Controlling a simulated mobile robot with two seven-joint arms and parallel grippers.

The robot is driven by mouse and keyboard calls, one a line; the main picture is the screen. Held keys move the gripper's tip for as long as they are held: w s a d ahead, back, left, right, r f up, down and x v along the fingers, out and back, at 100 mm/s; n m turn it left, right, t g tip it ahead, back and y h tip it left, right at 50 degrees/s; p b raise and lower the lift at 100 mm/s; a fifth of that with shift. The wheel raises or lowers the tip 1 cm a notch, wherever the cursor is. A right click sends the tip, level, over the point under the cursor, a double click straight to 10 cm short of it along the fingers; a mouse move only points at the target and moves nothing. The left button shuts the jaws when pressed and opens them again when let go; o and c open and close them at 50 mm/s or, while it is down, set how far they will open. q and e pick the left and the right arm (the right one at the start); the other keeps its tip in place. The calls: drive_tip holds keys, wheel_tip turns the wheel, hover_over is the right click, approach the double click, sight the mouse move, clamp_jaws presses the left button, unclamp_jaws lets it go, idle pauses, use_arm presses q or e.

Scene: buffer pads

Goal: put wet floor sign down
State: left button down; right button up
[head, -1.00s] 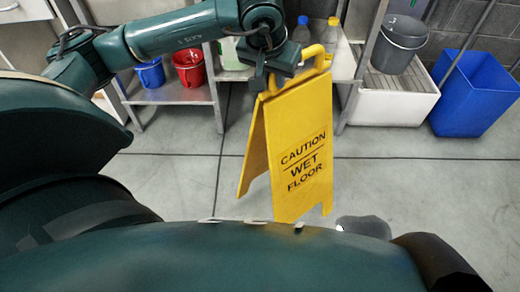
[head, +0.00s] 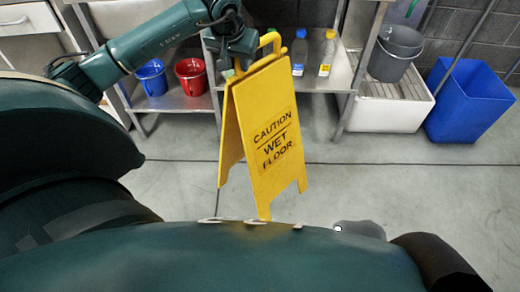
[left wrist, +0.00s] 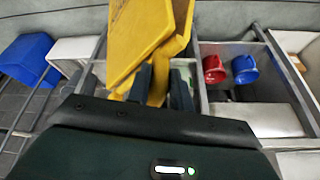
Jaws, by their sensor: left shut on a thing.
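The yellow wet floor sign (head: 270,125) stands upright in the middle of the head view, its two panels spread apart at the bottom. Its front panel reads "CAUTION WET FLOOR". My left gripper (head: 236,66) is shut on the sign at its top, beside the yellow handle. In the left wrist view the sign (left wrist: 140,38) fills the top middle, between the dark fingers of my left gripper (left wrist: 160,82). The sign's lower front edge is close to my own body, and I cannot tell whether its feet touch the floor. My right gripper is not in view.
A metal shelf (head: 180,103) at the back holds a blue bucket (head: 152,78), a red bucket (head: 190,76) and bottles (head: 300,52). A grey bucket (head: 396,53) sits over a white sink (head: 385,108). A blue bin (head: 468,100) is at right. Grey floor (head: 400,185) is clear right of the sign.

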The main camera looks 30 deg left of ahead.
sight(239, 98)
use_arm(q)
drive_tip(key=shift+s+r+p, duration=0.15)
drive_tip(key=shift+r+p, duration=0.05)
drive_tip(key=shift+p, duration=0.85)
drive_tip(key=shift+f+b, duration=0.5)
drive_tip(key=shift+f, duration=4.6)
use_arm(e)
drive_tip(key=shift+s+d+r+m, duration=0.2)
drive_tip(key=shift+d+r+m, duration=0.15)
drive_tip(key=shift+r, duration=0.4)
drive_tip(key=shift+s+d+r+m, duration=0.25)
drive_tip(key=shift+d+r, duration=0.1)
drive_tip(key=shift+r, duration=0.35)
use_arm(q)
drive_tip(key=shift+f+b, duration=0.35)
drive_tip(key=shift+b, duration=0.05)
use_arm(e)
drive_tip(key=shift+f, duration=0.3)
use_arm(q)
drive_tip(key=shift+s+f, duration=0.1)
drive_tip(key=shift+f, duration=0.1)
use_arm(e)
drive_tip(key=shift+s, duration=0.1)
